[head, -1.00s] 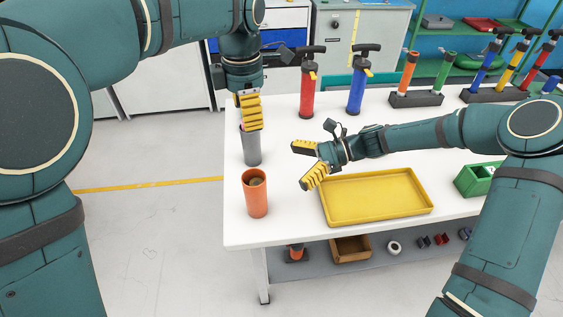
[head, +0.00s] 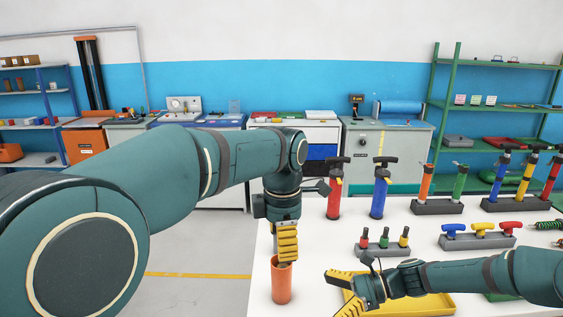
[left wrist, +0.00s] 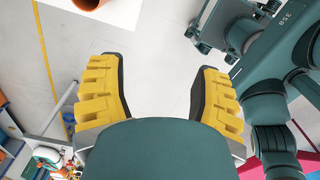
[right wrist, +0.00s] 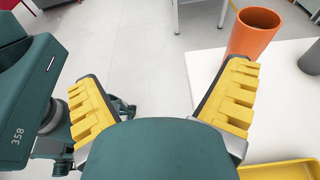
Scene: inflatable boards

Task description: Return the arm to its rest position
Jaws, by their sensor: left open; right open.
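My left gripper (head: 287,256) hangs fingers down in the head view, overlapping the rim of an orange cup (head: 281,284) on the white table. In the left wrist view its yellow fingers (left wrist: 160,70) are spread with nothing between them, and the orange cup (left wrist: 87,4) lies outside them at the top edge. My right gripper (head: 335,290) is near the yellow tray (head: 440,303), partly cut by the bottom edge. In the right wrist view its fingers (right wrist: 162,78) are wide apart and empty, with the orange cup (right wrist: 254,32) beyond the right finger.
A red pump (head: 334,200) and a blue pump (head: 380,195) stand at the table's back. Racks of small coloured tools (head: 382,248) and T-handles (head: 478,240) fill the right side. A grey cylinder (right wrist: 312,60) shows in the right wrist view. Floor left of the table is clear.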

